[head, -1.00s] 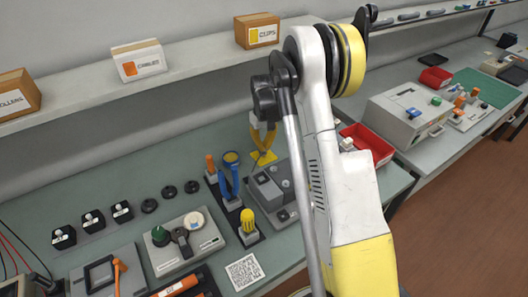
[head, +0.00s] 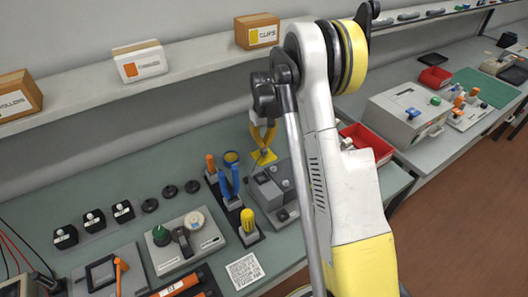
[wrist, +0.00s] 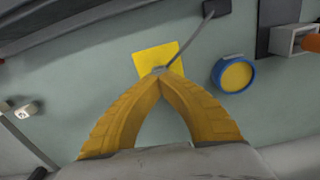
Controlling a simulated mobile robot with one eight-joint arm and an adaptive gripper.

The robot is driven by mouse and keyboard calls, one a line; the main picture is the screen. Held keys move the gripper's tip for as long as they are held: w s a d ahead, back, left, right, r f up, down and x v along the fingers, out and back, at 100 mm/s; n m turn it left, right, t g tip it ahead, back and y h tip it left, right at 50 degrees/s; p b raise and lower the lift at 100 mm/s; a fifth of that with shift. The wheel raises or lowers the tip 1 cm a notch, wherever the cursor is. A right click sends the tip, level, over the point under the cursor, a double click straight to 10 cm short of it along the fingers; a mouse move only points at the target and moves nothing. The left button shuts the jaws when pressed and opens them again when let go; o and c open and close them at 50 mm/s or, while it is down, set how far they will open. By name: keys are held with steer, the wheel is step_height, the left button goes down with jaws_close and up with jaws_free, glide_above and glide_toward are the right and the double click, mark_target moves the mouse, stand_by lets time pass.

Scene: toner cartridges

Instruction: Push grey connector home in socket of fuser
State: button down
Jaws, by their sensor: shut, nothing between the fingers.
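My gripper (wrist: 160,76) has yellow fingers whose tips meet over a yellow square (wrist: 150,58). In the head view my gripper (head: 264,146) is beyond the tool holder, close above the bench. A small grey piece (wrist: 159,70), which looks like the grey connector, shows right at the fingertips, and a thin grey cable (wrist: 183,52) runs from there up and right. I cannot tell whether the tips touch it. A grey unit (head: 263,188), perhaps the fuser, stands right of the tool holder, partly hidden by my arm. I cannot make out its socket.
A dark tool holder (head: 248,238) with orange, blue and yellow-handled tools stands left of the grey unit. A red bin (head: 368,143) is behind my arm. A shelf (head: 190,72) with boxes runs above the bench. Bare bench lies left of my gripper.

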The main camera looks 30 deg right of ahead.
mark_target(264, 149)
steer(key=c, duration=1.3)
jaws_free()
steer(key=shift+r+p, duration=1.55)
steer(key=shift+r, duration=1.45)
